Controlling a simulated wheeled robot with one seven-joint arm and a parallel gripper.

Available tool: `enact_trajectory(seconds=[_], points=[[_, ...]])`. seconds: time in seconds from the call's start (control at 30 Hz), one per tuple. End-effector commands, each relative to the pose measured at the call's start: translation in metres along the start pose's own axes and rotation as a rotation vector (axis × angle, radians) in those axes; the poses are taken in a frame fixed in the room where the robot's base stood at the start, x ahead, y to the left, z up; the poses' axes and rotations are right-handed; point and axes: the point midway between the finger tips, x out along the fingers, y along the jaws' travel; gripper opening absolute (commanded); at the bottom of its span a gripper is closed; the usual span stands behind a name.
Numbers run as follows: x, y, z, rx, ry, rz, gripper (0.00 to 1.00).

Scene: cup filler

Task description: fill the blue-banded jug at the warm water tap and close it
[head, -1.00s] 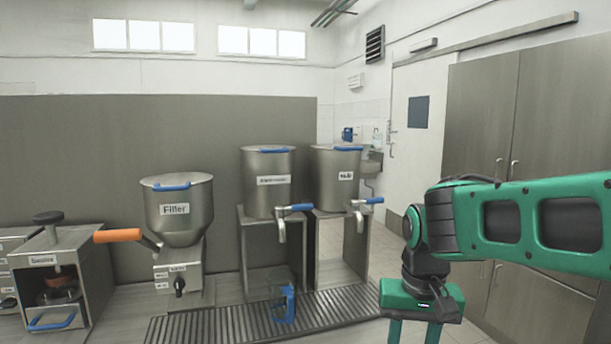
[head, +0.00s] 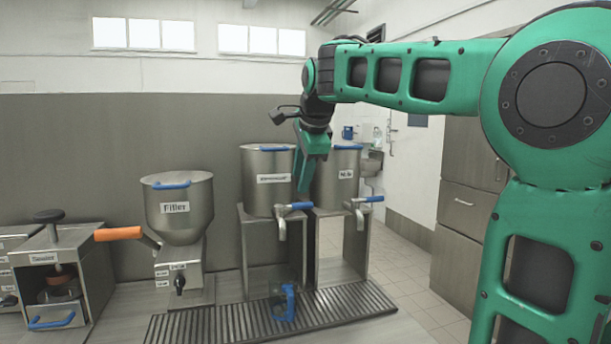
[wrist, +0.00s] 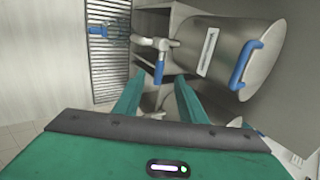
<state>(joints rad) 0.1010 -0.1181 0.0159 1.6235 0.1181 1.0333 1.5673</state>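The clear jug with blue parts (head: 284,302) stands on the drip grate, below the left tap (head: 282,232). It also shows in the wrist view (wrist: 98,31). I cannot tell whether it holds water. The left tap is on the middle steel urn (head: 267,190), whose label is blurred. Its blue lever (head: 297,206) points sideways to the right; the lever also shows in the wrist view (wrist: 159,72). My gripper (head: 304,186) is above this lever, between the two urns in the picture.
The right urn (head: 337,185), labelled like Milk, has its own blue-levered tap (head: 360,212). The filler hopper (head: 180,215) with an orange handle (head: 118,234) and a small press (head: 60,275) stand left. The drip grate (head: 215,325) is bare left of the jug.

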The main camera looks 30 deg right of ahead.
Motion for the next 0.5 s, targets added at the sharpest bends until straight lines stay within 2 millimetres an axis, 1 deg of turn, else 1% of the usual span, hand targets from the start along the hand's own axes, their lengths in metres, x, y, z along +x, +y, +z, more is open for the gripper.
enact_trajectory(seconds=[0.3, 0.5], points=[[0.052, 0.001, -0.002, 0.0, 0.001, 0.004, 0.37], [0.08, 0.001, -0.002, 0.0, 0.002, 0.003, 0.37]])
